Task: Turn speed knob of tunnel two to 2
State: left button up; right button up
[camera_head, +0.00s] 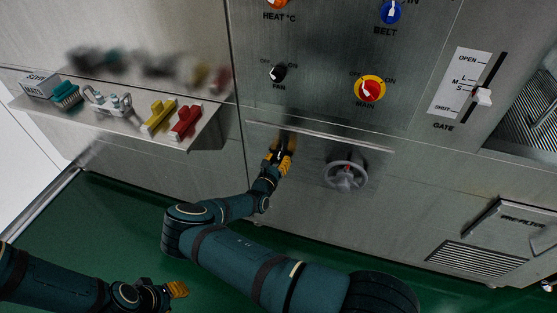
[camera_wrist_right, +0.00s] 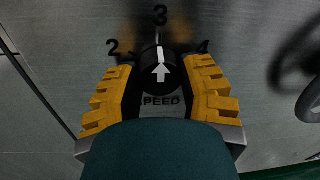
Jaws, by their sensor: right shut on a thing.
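The black speed knob (camera_wrist_right: 159,66) sits between the fingers of my right gripper (camera_wrist_right: 162,78) in the right wrist view. Its white arrow points up at the 3. The 2 is printed to the left of it and the 4 to the right, with SPEED below. My right gripper is shut on the knob, one yellow finger on each side. In the head view my right gripper (camera_head: 283,157) is at the steel panel, under a horizontal bar, and hides the knob. My left gripper (camera_head: 176,290) is low at the left, away from the panel; its opening is unclear.
A grey handwheel (camera_head: 345,177) stands out from the panel right of my right gripper. A thin horizontal bar (camera_head: 330,138) runs above both. Other controls, including the red MAIN switch (camera_head: 369,90), are higher up. A shelf (camera_head: 190,138) with small items is at the left.

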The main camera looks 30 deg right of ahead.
jog(key=n, duration=0.5)
jog(key=shift+n+p, duration=0.3)
jog(key=shift+n, duration=0.1)
jog(key=n+t, duration=0.1)
jog(key=n, duration=0.5)
jog(key=shift+s+d, duration=0.1)
jog(key=shift+d, duration=0.05)
dwell(0.4)
jog(key=o, duration=1.2)
